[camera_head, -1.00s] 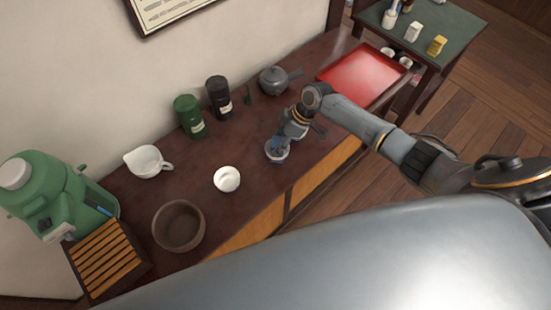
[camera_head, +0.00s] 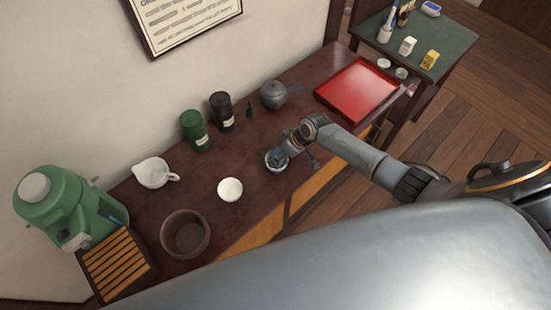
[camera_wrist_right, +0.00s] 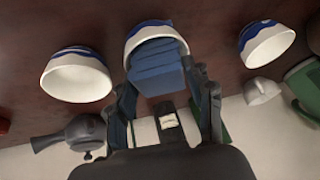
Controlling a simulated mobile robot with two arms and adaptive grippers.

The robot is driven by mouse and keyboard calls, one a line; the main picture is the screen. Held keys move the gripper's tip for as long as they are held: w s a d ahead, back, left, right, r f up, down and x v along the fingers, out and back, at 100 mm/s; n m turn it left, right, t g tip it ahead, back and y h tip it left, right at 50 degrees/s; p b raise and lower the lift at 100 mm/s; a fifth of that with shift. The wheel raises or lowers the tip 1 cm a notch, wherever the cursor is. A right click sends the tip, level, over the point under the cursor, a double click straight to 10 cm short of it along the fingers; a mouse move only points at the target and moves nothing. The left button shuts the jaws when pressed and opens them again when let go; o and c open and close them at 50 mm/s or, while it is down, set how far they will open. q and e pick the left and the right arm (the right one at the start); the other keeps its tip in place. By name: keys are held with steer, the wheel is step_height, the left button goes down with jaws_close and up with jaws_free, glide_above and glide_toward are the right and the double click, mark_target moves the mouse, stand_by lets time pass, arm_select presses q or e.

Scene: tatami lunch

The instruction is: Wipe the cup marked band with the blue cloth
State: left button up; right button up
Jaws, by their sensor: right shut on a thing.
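My right gripper (camera_wrist_right: 165,100) is shut on the folded blue cloth (camera_wrist_right: 158,66), which sits at the mouth of the middle cup (camera_wrist_right: 148,27), overlapping its opening. This cup is white with blue at its base. In the head view the cup (camera_head: 271,164) stands on the dark counter, partly covered by my right gripper (camera_head: 280,157). Two similar white and blue cups stand to either side in the wrist view, one left (camera_wrist_right: 75,82) and one right (camera_wrist_right: 268,46). A white cup (camera_head: 230,189) also shows in the head view. My left gripper is not in view.
The counter (camera_head: 215,160) also holds a brown bowl (camera_head: 186,234), a white pitcher (camera_head: 151,173), green (camera_head: 195,130) and black (camera_head: 222,110) canisters, a grey teapot (camera_head: 273,95) and a red tray (camera_head: 357,87). A green dispenser (camera_head: 55,205) stands at left. A framed sign (camera_head: 180,20) hangs above.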

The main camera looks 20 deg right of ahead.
steer(key=m+p, duration=0.1)
steer(key=m+h+p, duration=0.1)
steer(key=m+p, duration=0.1)
steer(key=m+t+p, duration=0.1)
steer(key=p, duration=0.1)
steer(key=shift+r+m+h, duration=0.3)
steer(key=shift+r+m, duration=0.05)
steer(key=shift+m, duration=0.05)
steer(key=shift+w+f+m, duration=0.1)
steer(key=shift+f+m, duration=0.25)
steer(key=shift+m, duration=0.15)
steer(key=shift+w+d+m+t+h, duration=0.15)
steer(key=shift+m+t+h, duration=0.25)
steer(key=shift+m+h, duration=0.45)
steer(key=shift+d+f+b, duration=0.1)
steer(key=shift+b, duration=0.2)
